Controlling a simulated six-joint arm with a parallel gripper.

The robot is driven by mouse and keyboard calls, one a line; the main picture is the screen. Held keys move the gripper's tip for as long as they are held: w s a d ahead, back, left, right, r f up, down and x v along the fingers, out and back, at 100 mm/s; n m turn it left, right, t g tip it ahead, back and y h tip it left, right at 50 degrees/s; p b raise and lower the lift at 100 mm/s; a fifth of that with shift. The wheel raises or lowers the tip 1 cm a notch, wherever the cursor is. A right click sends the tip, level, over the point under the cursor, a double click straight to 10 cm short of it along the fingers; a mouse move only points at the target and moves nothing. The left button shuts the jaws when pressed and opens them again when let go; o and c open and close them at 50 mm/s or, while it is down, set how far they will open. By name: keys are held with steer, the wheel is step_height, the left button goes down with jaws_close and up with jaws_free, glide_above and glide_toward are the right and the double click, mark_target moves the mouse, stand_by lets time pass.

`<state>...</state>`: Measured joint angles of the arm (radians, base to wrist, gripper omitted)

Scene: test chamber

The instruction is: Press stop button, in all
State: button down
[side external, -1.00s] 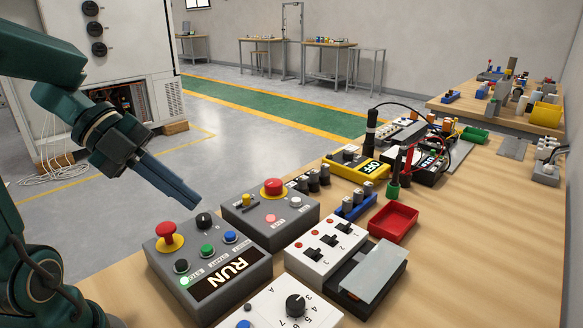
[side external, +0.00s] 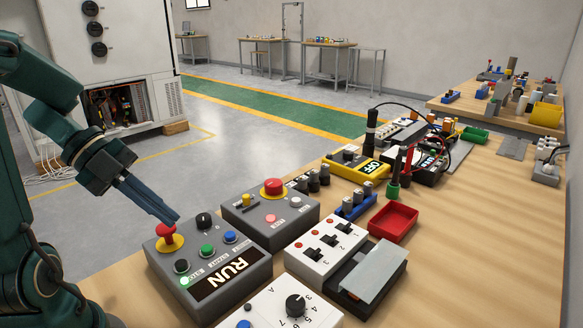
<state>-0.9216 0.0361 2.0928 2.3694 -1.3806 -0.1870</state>
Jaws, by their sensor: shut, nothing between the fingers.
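The grey control box (side external: 243,281) stands on the bench at the front left, with a lit RUN display (side external: 222,275). On its top are a red mushroom button on a yellow collar (side external: 168,242), a black button (side external: 181,266), a green button (side external: 207,250), a blue button (side external: 230,237) and a black selector knob (side external: 204,220). The small printed labels are too small to read surely. My gripper (side external: 176,220) is shut and empty, pointing down to the right. Its tips appear just above or behind the red mushroom button; I cannot tell if they touch.
A second grey box (side external: 262,226) with a red mushroom button (side external: 273,186) stands close behind. A white switch box (side external: 322,256), a white dial box (side external: 282,312) and a red tray (side external: 393,222) crowd the bench to the right. Bare bench (side external: 480,230) lies further right.

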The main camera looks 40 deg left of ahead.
steer(key=shift+f, duration=3.25)
steer(key=shift+f, duration=0.4)
steer(key=shift+f, duration=0.5)
stand_by(0.3)
steer(key=shift+r, duration=0.95)
step_height(320, 180, up, 5)
stand_by(0.3)
